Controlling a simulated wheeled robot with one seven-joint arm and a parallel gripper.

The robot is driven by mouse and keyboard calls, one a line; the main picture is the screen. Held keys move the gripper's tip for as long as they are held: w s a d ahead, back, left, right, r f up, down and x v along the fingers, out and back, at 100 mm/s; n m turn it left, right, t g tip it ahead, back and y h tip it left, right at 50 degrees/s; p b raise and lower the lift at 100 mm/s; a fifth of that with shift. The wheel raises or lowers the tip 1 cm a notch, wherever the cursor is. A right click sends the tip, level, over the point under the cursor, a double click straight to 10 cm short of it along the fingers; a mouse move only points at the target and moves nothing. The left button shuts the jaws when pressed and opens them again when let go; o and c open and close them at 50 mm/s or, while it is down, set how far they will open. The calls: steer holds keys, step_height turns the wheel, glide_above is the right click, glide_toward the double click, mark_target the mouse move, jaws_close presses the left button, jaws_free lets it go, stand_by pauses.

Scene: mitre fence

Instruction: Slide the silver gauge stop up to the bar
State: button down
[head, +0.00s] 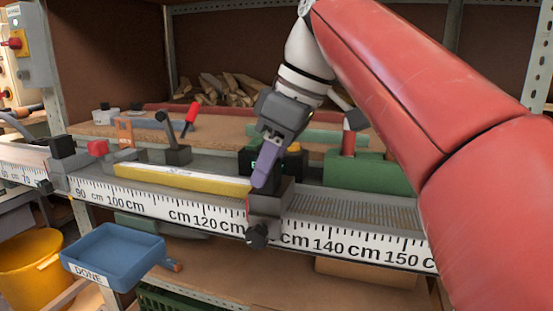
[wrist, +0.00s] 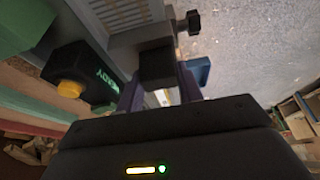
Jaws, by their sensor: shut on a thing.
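The silver gauge stop (wrist: 128,42) sits on the rail, with a dark block (wrist: 157,66) on top and a dark knob (wrist: 190,22) at its front. My gripper (head: 262,184), with purple fingers, is shut on the stop's dark block, one finger on each side in the wrist view (wrist: 160,88). The yellow bar (head: 180,179) lies along the rail to the left. Its right end is close to the stop, but my finger covers that place, so I cannot tell whether they touch.
The scale (head: 330,245) runs along the rail's front edge. A dark box marked READY with a yellow button (wrist: 70,89) stands behind the stop. A clamp (head: 175,152) stands behind the bar. A blue DONE tray (head: 115,246) is below at left.

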mark_target(283, 191)
steer(key=c, duration=0.9)
jaws_free()
steer(key=shift+r, duration=0.1)
steer(key=p+v, duration=0.1)
steer(key=v, duration=0.4)
steer(key=shift+d+r+p, duration=0.1)
steer(key=shift+r+p, duration=0.2)
steer(key=shift+p, duration=0.1)
steer(key=shift+v, duration=1)
steer(key=shift+s, duration=0.15)
